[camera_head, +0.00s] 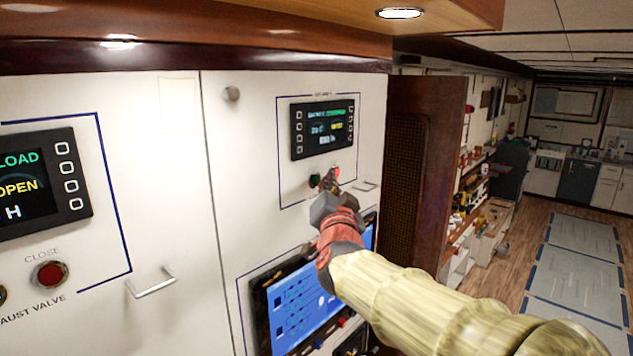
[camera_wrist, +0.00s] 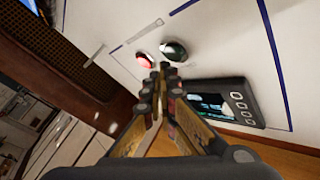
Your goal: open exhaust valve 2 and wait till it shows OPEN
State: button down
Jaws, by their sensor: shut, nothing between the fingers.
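The farther panel has a dark display (camera_head: 322,128) with small green, yellow and white text that I cannot read for certain. Below it are a dark green button (camera_head: 314,181) and a red button (camera_head: 337,173). Both show in the wrist view, the green one (camera_wrist: 173,50) and the red one (camera_wrist: 143,62), with the display (camera_wrist: 215,102) near them. My gripper (camera_head: 329,179) is shut and empty, its fingertips (camera_wrist: 165,70) close to the two buttons. I cannot tell whether it touches either. The panel's heading is too small to read.
A nearer panel at left has a display (camera_head: 40,185) reading LOAD and a yellow OPEN, with a red CLOSE button (camera_head: 50,274) and a partly cut "EXHAUST VALVE" label. A door handle (camera_head: 151,283) sticks out. A blue screen (camera_head: 305,300) lies below my gripper. A brown grille door (camera_head: 425,150) stands right.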

jog(key=shift+w+a, duration=0.1)
jog(key=shift+a, duration=0.05)
jog(key=shift+w+a, duration=0.15)
jog(key=shift+a, duration=0.05)
dwell(0.3)
jog(key=shift+w+a, duration=0.25)
jog(key=shift+a, duration=0.1)
dwell(0.8)
jog(key=shift+d, duration=0.1)
jog(key=shift+s+d+b, duration=0.5)
jog(key=shift+d+b, duration=0.05)
dwell(0.4)
jog(key=s+d+b, duration=0.1)
jog(key=d, duration=0.1)
jog(key=s+d+b, duration=0.2)
dwell(0.4)
